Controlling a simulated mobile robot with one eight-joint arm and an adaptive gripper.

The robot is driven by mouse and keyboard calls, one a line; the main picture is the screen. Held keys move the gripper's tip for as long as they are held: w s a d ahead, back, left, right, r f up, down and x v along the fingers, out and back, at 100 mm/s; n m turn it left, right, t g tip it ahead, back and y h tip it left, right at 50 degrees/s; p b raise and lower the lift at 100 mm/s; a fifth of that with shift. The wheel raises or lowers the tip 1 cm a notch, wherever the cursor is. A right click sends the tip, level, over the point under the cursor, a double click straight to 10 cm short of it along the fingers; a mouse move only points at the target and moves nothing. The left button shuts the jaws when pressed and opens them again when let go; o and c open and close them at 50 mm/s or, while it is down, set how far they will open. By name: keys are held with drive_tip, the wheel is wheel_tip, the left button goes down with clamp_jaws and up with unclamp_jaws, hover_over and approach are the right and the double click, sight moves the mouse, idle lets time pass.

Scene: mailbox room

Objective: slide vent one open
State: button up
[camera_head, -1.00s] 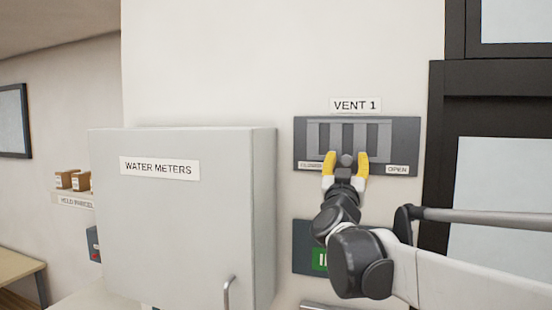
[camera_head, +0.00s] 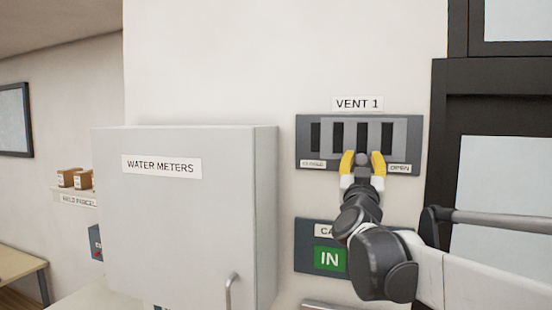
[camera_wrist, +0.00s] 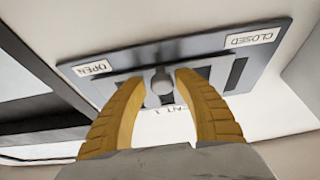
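The vent one plate (camera_head: 409,150) is a dark grey panel on the wall under a "VENT 1" label (camera_head: 357,104). Its slatted grey slider (camera_head: 351,139) leaves several dark slots showing. The slider's round knob (camera_head: 362,158) is at the lower edge, between the "CLOSED" label on the left and the "OPEN" label (camera_head: 399,168) on the right. My gripper (camera_head: 362,164) has its yellow fingers apart on either side of the knob. In the wrist view, the knob (camera_wrist: 162,81) sits between the fingertips, nearer the right finger, with a gap on the left.
A grey "WATER METERS" cabinet (camera_head: 190,220) juts out to the left of the vent. A dark panel with a green "IN" sign (camera_head: 330,259) is below the vent, partly behind my arm. A dark-framed door (camera_head: 455,115) stands at the right.

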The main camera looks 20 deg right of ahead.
drive_tip(key=shift+o, duration=0.3)
drive_tip(key=shift+s+d, duration=0.1)
drive_tip(key=shift+d, duration=0.05)
drive_tip(key=shift+s+a+f, duration=0.15)
drive_tip(key=shift+a, duration=0.2)
drive_tip(key=v, duration=1.1)
drive_tip(key=shift+s, duration=0.3)
drive_tip(key=shift+f, duration=0.1)
